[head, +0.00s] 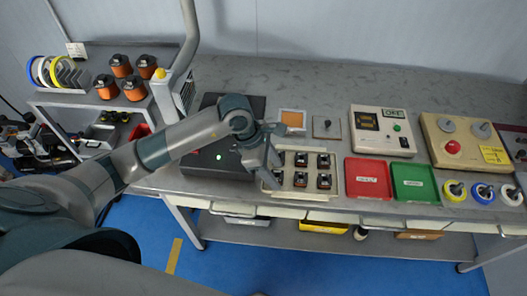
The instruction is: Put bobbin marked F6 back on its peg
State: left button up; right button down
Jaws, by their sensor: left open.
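Several copper-wound bobbins with dark tops (121,65) stand upright on the side shelf at the upper left. Their markings are too small to read, so I cannot tell which is F6. Several small dark pieces with orange-brown parts (300,159) sit in a pale tray (292,206) on the workbench; I cannot tell whether they are bobbins, and no peg shows clearly. My left gripper (276,157) is open over the left side of this tray, with nothing visible between its fingers. It hides part of the tray. My right gripper is not in view.
A red tray (368,178) and a green tray (414,182) lie right of the pale tray. Control boxes (382,131) stand behind them. A dark box with a green light (213,166) lies beneath my left arm. The bench's back strip (300,80) is clear.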

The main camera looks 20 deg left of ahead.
pick_arm(q)
jog(key=b+v, duration=0.4)
jog(key=v, duration=1.3)
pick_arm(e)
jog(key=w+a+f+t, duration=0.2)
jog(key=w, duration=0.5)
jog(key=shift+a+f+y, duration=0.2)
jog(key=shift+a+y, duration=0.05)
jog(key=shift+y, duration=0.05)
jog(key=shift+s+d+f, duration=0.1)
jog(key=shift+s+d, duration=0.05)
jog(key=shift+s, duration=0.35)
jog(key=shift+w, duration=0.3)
